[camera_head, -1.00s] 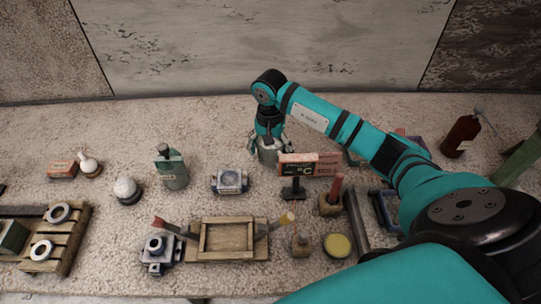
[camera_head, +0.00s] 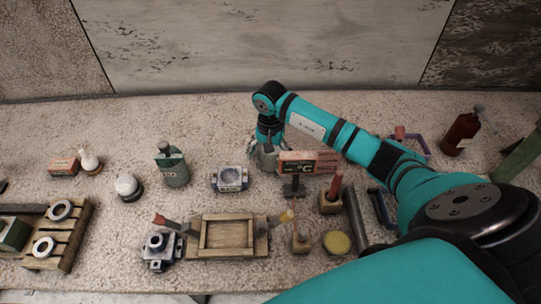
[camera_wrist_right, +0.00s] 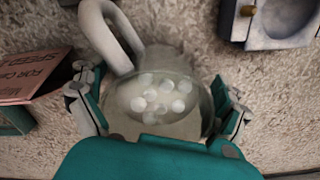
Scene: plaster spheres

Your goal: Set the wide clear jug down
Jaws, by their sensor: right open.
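The wide clear jug (camera_wrist_right: 165,70) sits between the fingers of my right gripper (camera_wrist_right: 165,108) in the right wrist view. Its handle loop points to the upper left, and several white balls (camera_wrist_right: 158,98) show inside it. The fingers stand apart on either side of the jug; whether they touch it is hard to tell. In the head view my right gripper (camera_head: 267,143) points down over the jug (camera_head: 268,160), which appears upright on the stone surface, partly hidden by the gripper. My left gripper is not in view.
A wooden frame (camera_head: 228,237) lies in front. The surface behind the jug is clear.

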